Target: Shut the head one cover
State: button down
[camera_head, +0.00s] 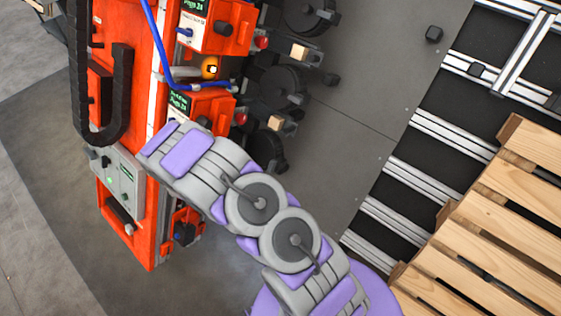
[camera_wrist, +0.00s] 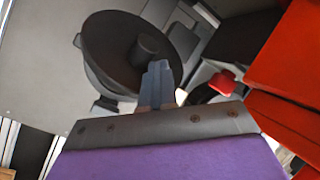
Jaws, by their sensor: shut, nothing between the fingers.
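Dark round drum-like parts stand in a row on the right side of the orange machine in the head view: one at the top (camera_head: 308,14), one in the middle (camera_head: 280,88) and one lower (camera_head: 268,150), partly behind my arm. I cannot tell which belongs to head one. In the wrist view a dark round part (camera_wrist: 105,45) with a short black knob fills the upper left. My gripper (camera_wrist: 160,72) is shut and empty, its fingertips overlapping the part's lower right edge in the picture. Contact cannot be told. In the head view my gripper is not visible.
Orange housings with small green screens (camera_head: 182,100) line the machine, with a blue cable (camera_head: 162,50) and black hose (camera_head: 122,100). A red knob (camera_wrist: 222,82) and an orange housing (camera_wrist: 285,60) are close on the right.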

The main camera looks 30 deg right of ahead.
jog(key=shift+s+d+f+b, duration=0.3)
jog(key=shift+s+d+b, duration=0.05)
jog(key=shift+s+d, duration=0.2)
jog(key=shift+s+d+f+b, duration=0.25)
jog(key=shift+s+d+b, duration=0.05)
jog(key=shift+s+d, duration=0.25)
jog(key=shift+a, duration=0.1)
jog(key=shift+s+d+f, duration=0.25)
jog(key=shift+s+d, duration=0.05)
jog(key=shift+d, duration=0.25)
jog(key=shift+s+d+f, duration=0.25)
jog(key=shift+s+d, duration=0.05)
jog(key=shift+d, duration=0.3)
jog(key=shift+s+d+f, duration=0.25)
jog(key=shift+s+d, duration=0.05)
jog(key=shift+d, duration=0.25)
jog(key=w+p+v, duration=0.1)
jog(key=p+v, duration=0.1)
jog(key=v, duration=0.5)
jog(key=shift+a+r, duration=0.25)
jog(key=shift+a, duration=0.1)
dwell(1.8)
